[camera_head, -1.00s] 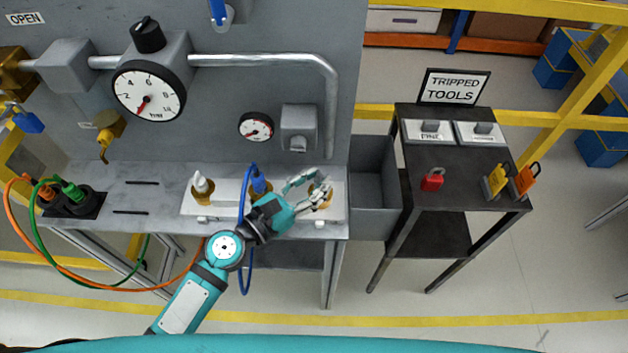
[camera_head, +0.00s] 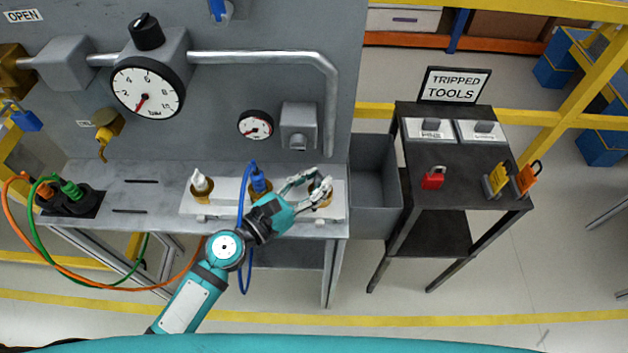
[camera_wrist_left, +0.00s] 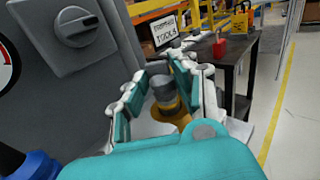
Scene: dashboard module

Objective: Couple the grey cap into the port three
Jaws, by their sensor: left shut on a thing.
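My left gripper (camera_head: 312,185) reaches in from the left over the right end of the white port block (camera_head: 224,208). It is shut on the grey cap (camera_wrist_left: 163,88), which sits between its teal finger pads in the left wrist view. The cap is upright over the brass port at the right end (camera_wrist_left: 168,112); whether it is fully seated I cannot tell. In the head view the fingers mostly hide the cap. A white cap (camera_head: 200,185) sits in the left brass port, and a blue connector (camera_head: 258,180) with a blue hose is in the middle one. My right gripper is not in view.
An upright grey panel with gauges (camera_head: 148,88) and a pipe stands behind the block. A grey bin (camera_head: 374,190) is right of the bench. A dark table (camera_head: 455,165) holds padlocks. Green and orange cables (camera_head: 60,245) hang at the left.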

